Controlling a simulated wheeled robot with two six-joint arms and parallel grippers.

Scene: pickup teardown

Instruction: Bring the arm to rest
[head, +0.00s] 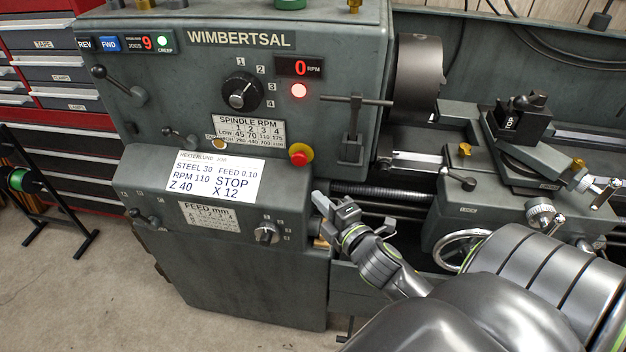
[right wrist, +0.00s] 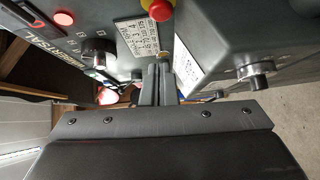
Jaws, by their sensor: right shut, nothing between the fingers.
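My right arm comes in from the lower right in the head view. Its gripper (head: 322,203) is shut and empty, in front of the lathe headstock's (head: 345,60) lower right edge. It is below the red emergency stop button (head: 300,154) and right of the white job card (head: 214,178). In the right wrist view the shut fingers (right wrist: 162,66) point toward the panel, with the red button (right wrist: 158,9) just beyond them. I cannot tell from these views whether the fingertips touch the panel. My left gripper is not in view.
The chuck (head: 418,72), the carriage handwheel (head: 462,250) and the tool post (head: 520,118) are to the right. A feed knob (head: 266,233) sits close to the gripper's left. A red tool cabinet (head: 60,130) stands at the left. Bare floor (head: 70,300) shows at lower left.

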